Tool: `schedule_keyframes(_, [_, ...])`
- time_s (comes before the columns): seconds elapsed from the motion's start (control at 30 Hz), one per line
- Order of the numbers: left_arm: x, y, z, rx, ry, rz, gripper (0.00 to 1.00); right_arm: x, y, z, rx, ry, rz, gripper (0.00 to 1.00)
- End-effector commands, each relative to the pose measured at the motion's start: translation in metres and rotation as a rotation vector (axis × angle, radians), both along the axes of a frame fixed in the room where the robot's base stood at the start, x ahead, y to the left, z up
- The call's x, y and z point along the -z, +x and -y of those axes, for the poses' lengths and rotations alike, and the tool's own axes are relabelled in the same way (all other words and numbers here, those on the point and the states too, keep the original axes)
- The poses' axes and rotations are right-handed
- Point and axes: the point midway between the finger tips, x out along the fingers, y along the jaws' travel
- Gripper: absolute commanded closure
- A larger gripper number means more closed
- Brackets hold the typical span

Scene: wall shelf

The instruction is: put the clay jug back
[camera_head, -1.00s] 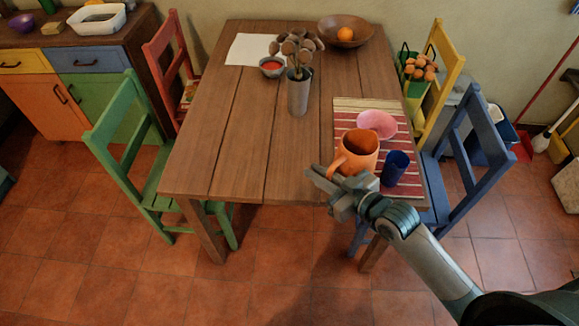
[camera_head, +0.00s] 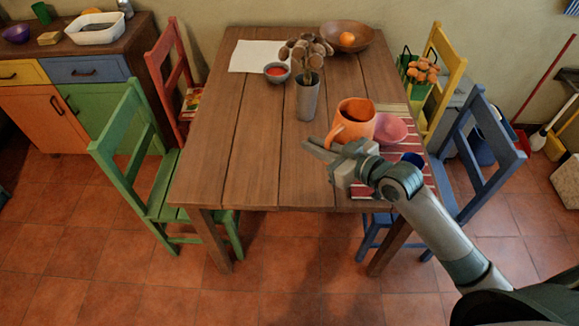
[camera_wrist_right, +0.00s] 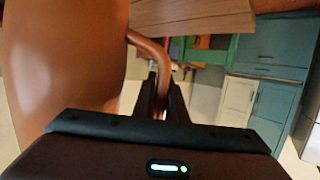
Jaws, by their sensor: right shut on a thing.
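The orange clay jug (camera_head: 357,118) is upright over the right side of the wooden table, left of the pink bowl (camera_head: 390,128). Its handle faces left in the head view. My right gripper (camera_head: 322,150) is shut on the jug's handle. In the right wrist view the jug (camera_wrist_right: 60,70) fills the left side, and its handle runs down between the fingers of the gripper (camera_wrist_right: 162,98). The jug appears to be held above the table, but its base is partly hidden by my gripper. My left gripper is not in view.
A striped mat (camera_head: 399,106) lies under the pink bowl and a dark blue cup (camera_head: 412,159), partly hidden by my right arm. The table's left half is mostly clear. Chairs surround it.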

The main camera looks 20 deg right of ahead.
Motion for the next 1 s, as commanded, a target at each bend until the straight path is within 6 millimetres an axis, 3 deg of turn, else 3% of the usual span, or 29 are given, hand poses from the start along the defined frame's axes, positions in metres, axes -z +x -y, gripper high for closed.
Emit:
schedule_keyframes(0.2, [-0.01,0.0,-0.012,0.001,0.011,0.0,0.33,0.009,0.014,-0.022,0.0,0.003,0.006,1.0])
schedule_keyframes(0.63, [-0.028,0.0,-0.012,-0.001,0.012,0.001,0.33,0.05,0.049,-0.08,0.0,0.003,0.005,1.0])
schedule_keyframes(1.0, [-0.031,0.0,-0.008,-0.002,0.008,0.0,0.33,0.063,0.059,-0.096,-0.001,-0.001,0.009,1.0])
